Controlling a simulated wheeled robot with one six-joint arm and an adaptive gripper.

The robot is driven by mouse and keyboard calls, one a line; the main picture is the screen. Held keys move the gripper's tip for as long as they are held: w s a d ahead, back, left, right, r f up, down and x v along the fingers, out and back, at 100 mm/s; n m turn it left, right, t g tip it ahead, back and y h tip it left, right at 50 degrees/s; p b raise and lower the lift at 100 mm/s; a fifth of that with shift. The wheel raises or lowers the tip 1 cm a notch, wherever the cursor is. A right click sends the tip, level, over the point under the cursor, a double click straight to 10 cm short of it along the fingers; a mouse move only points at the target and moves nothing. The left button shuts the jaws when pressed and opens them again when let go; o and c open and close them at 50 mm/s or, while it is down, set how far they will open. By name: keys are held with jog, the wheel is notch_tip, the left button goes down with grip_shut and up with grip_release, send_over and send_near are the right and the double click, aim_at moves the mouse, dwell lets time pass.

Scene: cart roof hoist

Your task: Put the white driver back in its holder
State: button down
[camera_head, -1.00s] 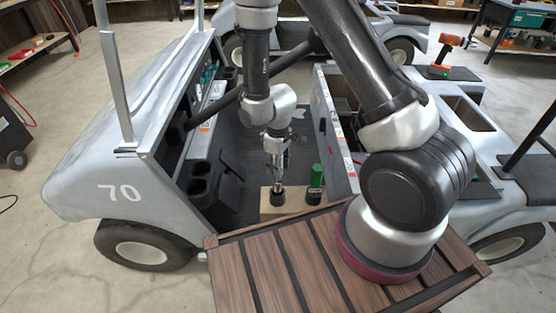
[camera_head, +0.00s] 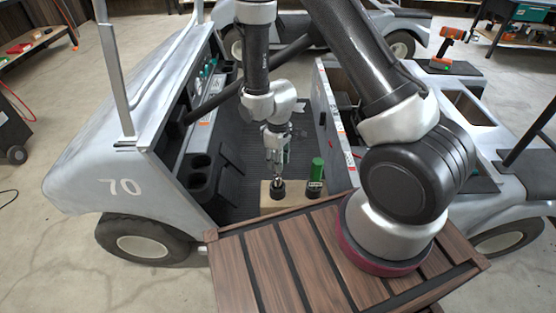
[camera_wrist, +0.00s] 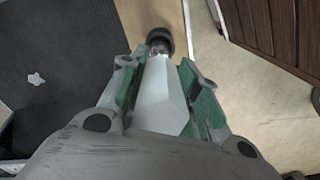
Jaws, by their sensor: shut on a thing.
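My gripper (camera_head: 277,158) points down over the cart floor and is shut on the white driver (camera_wrist: 160,98). In the wrist view the driver's pale faceted handle lies between the green-padded fingers (camera_wrist: 157,72). Its far end points at a dark round ring (camera_wrist: 160,38) on the holder, a light wooden block (camera_head: 268,204). The ring also shows in the head view (camera_head: 277,188), right under the gripper. The tip overlaps the ring; I cannot tell whether it is inside or just above. A green driver (camera_head: 317,168) stands upright in the ring to the right.
A slatted wooden table (camera_head: 250,265) is close in front of the block. The grey cart's dash panel (camera_head: 200,120) with cup wells is to the left, and a grey seat box (camera_head: 325,110) is to the right. An orange drill (camera_head: 447,45) stands farther right.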

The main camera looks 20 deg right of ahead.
aim_at(278, 176)
jog(key=shift+f, duration=2.8)
jog(key=c, duration=1)
grip_release()
jog(key=shift+o, duration=0.2)
notch_tip(278, 176, up, 12)
